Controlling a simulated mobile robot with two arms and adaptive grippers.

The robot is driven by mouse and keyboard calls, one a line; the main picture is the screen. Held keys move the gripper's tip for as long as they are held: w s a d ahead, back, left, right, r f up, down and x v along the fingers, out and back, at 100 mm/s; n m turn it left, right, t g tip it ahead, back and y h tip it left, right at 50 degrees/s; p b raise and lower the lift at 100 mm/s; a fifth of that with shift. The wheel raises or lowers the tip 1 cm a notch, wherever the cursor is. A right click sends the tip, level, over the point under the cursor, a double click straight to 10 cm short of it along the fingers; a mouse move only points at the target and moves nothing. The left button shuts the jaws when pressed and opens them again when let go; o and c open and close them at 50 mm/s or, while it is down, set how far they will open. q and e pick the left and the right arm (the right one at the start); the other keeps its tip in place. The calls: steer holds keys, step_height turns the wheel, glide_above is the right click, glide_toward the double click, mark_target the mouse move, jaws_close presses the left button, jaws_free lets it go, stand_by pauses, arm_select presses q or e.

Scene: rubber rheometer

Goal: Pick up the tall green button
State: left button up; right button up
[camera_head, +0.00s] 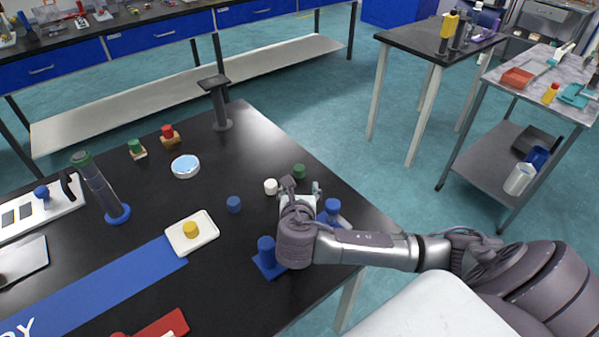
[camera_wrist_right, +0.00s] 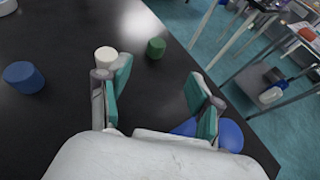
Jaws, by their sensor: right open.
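A small green cylinder (camera_head: 299,171) stands upright on the black table near its right edge. It also shows in the right wrist view (camera_wrist_right: 156,47), beyond the fingertips. Another green button (camera_head: 135,146) sits on a small light base at the left of the table. A tall grey cylinder with a dark green top (camera_head: 80,158) stands tilted in view on a blue ring base. I cannot tell for certain which is the tall green button. My right gripper (camera_head: 301,186) is open and empty, just in front of the nearer green cylinder; its fingers (camera_wrist_right: 157,82) are apart. My left gripper is out of view.
A white cylinder (camera_head: 270,186) stands just left of my right fingers. A blue cylinder (camera_head: 234,204), blue pieces (camera_head: 267,250) and (camera_head: 333,208), and a yellow button on a white tray (camera_head: 205,240) are close by. A red button (camera_head: 168,132) is farther left.

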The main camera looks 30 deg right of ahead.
glide_toward(299, 168)
steer(key=x, duration=0.5)
steer(key=shift+d+f+b, duration=0.25)
steer(key=shift+f+b, duration=0.05)
steer(key=x, duration=0.5)
steer(key=shift+w+a, duration=0.1)
steer(key=shift+w, duration=0.05)
steer(key=shift+r, duration=0.1)
steer(key=c, duration=1.1)
steer(key=shift+r, duration=0.15)
